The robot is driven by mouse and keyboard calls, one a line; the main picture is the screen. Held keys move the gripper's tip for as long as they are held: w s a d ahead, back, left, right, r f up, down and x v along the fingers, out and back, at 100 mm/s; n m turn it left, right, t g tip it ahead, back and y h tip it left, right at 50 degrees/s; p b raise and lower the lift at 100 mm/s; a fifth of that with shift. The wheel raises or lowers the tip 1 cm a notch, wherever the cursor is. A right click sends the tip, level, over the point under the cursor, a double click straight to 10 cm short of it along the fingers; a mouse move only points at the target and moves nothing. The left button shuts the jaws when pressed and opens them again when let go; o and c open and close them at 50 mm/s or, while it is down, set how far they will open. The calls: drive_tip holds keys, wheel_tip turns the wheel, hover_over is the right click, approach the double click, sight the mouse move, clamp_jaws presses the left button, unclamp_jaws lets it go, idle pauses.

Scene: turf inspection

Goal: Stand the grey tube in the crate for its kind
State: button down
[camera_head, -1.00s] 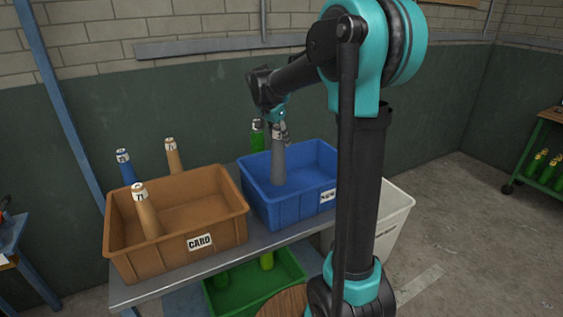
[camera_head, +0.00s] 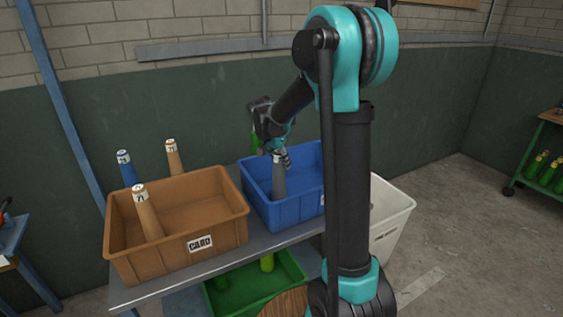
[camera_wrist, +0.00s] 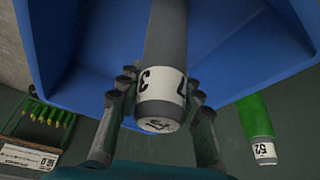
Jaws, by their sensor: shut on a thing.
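The grey tube (camera_head: 279,180) is upright inside the blue crate (camera_head: 298,210), its lower end hidden by the crate's front wall. My gripper (camera_head: 280,157) is shut on the tube near its top. In the wrist view the grey tube (camera_wrist: 165,45) has a white label with dark digits and sits between the fingers of my gripper (camera_wrist: 160,100). The blue crate (camera_wrist: 75,60) surrounds it there. I cannot tell whether the tube's foot touches the crate floor. The blue crate's label is mostly hidden behind my arm.
A brown crate (camera_head: 190,262) marked CARD stands to the left, with tan tubes (camera_head: 148,215) in and behind it and a blue tube (camera_head: 126,168) behind. A green crate (camera_head: 270,285) is below. A white bin (camera_head: 392,215) stands right. A green tube (camera_wrist: 256,120) stands behind the blue crate.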

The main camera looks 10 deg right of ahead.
drive_tip(key=shift+f, duration=0.1)
drive_tip(key=c, duration=1)
unclamp_jaws()
drive_tip(key=v, duration=1.2)
drive_tip(key=s+d+f+n+y, duration=0.1)
drive_tip(key=s+d+f+n, duration=0.1)
drive_tip(key=s+f, duration=0.4)
drive_tip(key=s+d+f+n+t+y, duration=0.1)
drive_tip(key=s+f+n, duration=0.3)
drive_tip(key=s, duration=0.8)
drive_tip(key=s+d+f+n+y, duration=0.1)
drive_tip(key=s+d+f+n, duration=0.2)
drive_tip(key=s+f, duration=0.6)
drive_tip(key=shift+s+d+f+n+y, duration=0.15)
drive_tip(key=shift+s+d+n+y, duration=0.15)
drive_tip(key=shift+s+n, duration=0.15)
